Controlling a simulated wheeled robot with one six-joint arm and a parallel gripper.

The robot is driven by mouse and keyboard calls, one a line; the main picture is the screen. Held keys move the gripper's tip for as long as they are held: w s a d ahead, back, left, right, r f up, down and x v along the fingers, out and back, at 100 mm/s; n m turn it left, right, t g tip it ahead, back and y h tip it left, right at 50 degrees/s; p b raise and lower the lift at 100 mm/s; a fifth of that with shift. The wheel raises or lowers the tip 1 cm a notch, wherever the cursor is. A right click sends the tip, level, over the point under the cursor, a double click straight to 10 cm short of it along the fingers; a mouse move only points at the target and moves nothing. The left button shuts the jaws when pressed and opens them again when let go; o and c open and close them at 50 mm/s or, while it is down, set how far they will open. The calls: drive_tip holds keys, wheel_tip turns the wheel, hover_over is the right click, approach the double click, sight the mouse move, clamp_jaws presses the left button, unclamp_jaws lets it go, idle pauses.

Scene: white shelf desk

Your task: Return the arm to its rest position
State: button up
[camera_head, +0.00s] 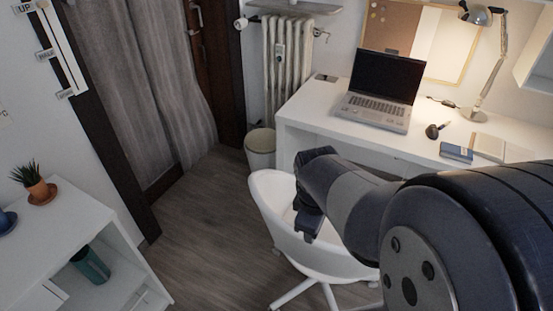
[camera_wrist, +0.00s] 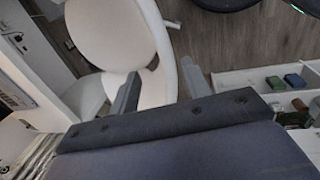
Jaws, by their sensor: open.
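My dark arm reaches in from the right of the head view and bends down over the white chair. My gripper (camera_head: 308,225) hangs in front of the chair's shell. In the wrist view my gripper (camera_wrist: 161,86) shows two grey fingers set well apart, with nothing between them. The white chair (camera_wrist: 110,35) lies beyond the fingers. Whether the gripper touches the chair cannot be told.
The white desk (camera_head: 310,113) bears a laptop (camera_head: 380,90), a lamp (camera_head: 478,60) and a blue notebook (camera_head: 456,152). The white chair (camera_head: 268,195) stands before it. A bin (camera_head: 261,148) is near the radiator. A low shelf (camera_head: 75,225) stands left; floor between is clear.

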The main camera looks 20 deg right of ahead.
drive_tip(key=shift+f, duration=0.1)
drive_tip(key=b, duration=0.2)
approach(311, 253)
drive_tip(key=f, duration=0.1)
drive_tip(key=d+f, duration=0.1)
drive_tip(key=f, duration=0.1)
drive_tip(key=w+f, duration=0.1)
drive_tip(key=f, duration=0.1)
drive_tip(key=shift+w+d, duration=0.1)
drive_tip(key=shift+d, duration=0.05)
drive_tip(key=shift+r, duration=0.1)
